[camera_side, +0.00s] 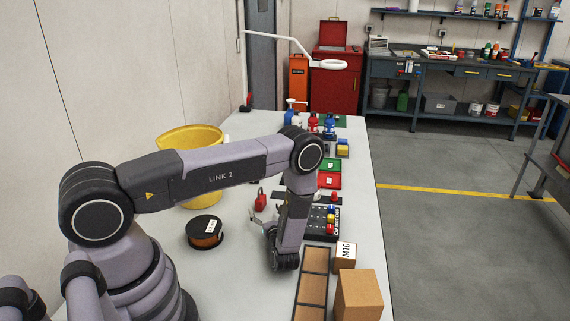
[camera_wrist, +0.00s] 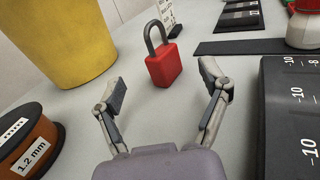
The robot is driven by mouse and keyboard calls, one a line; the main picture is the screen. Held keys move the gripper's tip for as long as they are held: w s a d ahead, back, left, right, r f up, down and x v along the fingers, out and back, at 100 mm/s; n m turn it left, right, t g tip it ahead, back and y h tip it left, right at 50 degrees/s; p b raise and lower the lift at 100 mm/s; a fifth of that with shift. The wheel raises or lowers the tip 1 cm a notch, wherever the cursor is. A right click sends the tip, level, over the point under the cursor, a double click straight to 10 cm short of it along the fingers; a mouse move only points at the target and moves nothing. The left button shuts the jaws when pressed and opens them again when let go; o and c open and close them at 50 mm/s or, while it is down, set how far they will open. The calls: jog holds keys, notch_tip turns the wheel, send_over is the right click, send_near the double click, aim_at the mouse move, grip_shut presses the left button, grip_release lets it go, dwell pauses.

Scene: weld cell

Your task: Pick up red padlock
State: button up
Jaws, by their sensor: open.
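The red padlock (camera_wrist: 164,68) stands upright on the table in the wrist view, its grey shackle on top. In the side view the padlock (camera_side: 261,200) shows to the left of my forearm, beyond the gripper. My gripper (camera_wrist: 166,85) is open and empty in the wrist view, its two fingers spread wide and pointing towards the padlock. The padlock lies between the lines of the fingers, just ahead of the tips, and I see no contact. In the side view my gripper (camera_side: 268,230) is low over the table and partly hidden by my wrist.
A yellow bucket (camera_wrist: 62,38) and a wire spool (camera_wrist: 30,140) stand to the left. A dark block with numbers (camera_wrist: 290,115) is close on the right. Cardboard boxes (camera_side: 358,295) and a divided tray (camera_side: 312,262) sit at the table's near right.

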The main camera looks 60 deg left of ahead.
aim_at(261, 199)
jog(key=shift+x, duration=2.8)
jog(key=shift+c, duration=0.4)
grip_shut()
